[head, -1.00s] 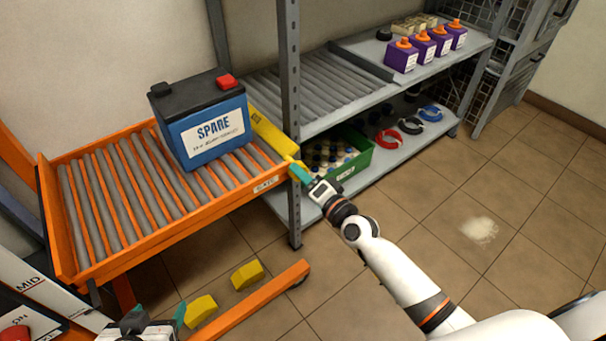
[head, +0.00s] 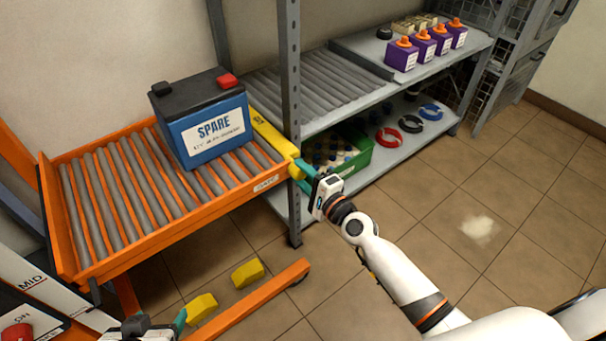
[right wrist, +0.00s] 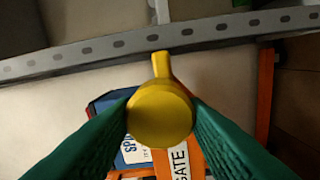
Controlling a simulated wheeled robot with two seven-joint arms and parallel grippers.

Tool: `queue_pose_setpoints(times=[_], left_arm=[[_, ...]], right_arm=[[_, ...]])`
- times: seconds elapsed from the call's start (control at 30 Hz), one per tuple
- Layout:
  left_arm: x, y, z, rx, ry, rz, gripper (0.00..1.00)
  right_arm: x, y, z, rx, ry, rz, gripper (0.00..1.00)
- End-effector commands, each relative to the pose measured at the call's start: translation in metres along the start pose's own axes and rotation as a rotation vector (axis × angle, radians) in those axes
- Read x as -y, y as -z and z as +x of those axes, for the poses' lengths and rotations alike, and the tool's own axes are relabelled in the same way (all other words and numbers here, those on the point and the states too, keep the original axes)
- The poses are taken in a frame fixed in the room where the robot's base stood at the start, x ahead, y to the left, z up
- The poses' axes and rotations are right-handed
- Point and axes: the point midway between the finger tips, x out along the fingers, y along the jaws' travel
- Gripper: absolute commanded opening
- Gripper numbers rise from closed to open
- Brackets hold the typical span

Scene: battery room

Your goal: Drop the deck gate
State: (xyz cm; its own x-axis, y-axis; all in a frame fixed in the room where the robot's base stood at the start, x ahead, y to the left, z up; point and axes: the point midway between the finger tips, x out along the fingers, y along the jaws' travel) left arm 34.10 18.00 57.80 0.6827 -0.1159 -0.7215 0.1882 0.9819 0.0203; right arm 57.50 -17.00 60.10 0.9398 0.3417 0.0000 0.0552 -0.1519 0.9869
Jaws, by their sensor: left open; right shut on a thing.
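The deck gate (head: 268,135) is a yellow bar across the right end of the orange roller deck (head: 160,229). It stands raised along that edge, beside the grey shelf post. Its near end has a round yellow knob, which fills the middle of the right wrist view (right wrist: 160,113). My right gripper (head: 304,176) is shut on this knob, with a green finger on each side (right wrist: 160,125). The blue SPARE battery (head: 205,120) stands on the rollers behind the gate. My left gripper (head: 170,326) is open at the bottom left, partly cut off by the frame.
A grey shelf post (head: 290,110) rises close by the gate's near end. A green crate (head: 352,160) of bottles sits on the lower shelf.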

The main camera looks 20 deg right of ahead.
Motion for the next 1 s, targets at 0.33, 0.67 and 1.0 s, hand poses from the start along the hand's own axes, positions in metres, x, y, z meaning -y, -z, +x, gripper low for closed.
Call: queue_pose_setpoints(times=[0.33,0.67,1.0], left_arm=[[0.0,0.001,0.0,-0.002,0.0,0.0,0.7],[0.0,0.0,0.0,-0.002,-0.001,0.0,0.7],[0.0,0.0,-0.001,-0.003,-0.001,0.0,0.7]], right_arm=[[0.001,-0.001,0.0,0.002,0.001,0.014,0.17],[0.001,0.0,0.0,0.001,0.001,0.012,0.61],[0.001,-0.001,-0.015,0.001,0.002,0.01,0.61]])
